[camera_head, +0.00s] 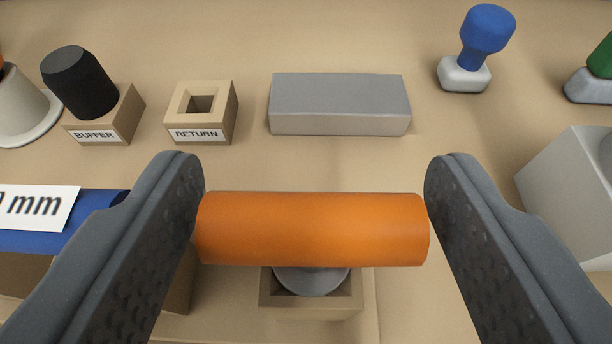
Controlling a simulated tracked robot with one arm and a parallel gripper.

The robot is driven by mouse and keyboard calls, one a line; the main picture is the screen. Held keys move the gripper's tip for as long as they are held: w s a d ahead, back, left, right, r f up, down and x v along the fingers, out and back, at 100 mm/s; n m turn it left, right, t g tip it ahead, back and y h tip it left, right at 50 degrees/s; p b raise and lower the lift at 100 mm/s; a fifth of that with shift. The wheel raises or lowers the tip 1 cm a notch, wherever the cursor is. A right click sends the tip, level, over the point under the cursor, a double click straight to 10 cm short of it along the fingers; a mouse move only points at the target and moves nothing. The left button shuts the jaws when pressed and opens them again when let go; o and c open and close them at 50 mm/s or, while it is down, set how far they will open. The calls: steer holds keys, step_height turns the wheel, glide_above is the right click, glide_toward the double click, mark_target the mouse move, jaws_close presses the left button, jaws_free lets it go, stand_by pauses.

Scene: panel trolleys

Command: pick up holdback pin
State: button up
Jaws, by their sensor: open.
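An orange cylinder (312,229) lies crosswise between the fingers of my gripper (315,165). It looks like the grip of a T-shaped pin. A grey round collar (311,281) shows beneath it, in a square tan socket block (312,309). No readable label names it as the holdback pin. My gripper is open, with one finger by each end of the orange cylinder. The ends look very close to the fingers, and I cannot tell if they touch. The shaft below the collar is hidden.
A black knob (78,82) stands in a block labelled BUFFER. The RETURN block (201,112) has an empty square hole. A grey block (339,104) lies behind. A blue-handled stamp-like thing (486,37) stands back right, a grey box (570,195) right, a blue cylinder (90,222) left.

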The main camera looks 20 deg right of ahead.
steer(key=shift+x, duration=1.4)
steer(key=c, duration=0.8)
steer(key=shift+r, duration=0.1)
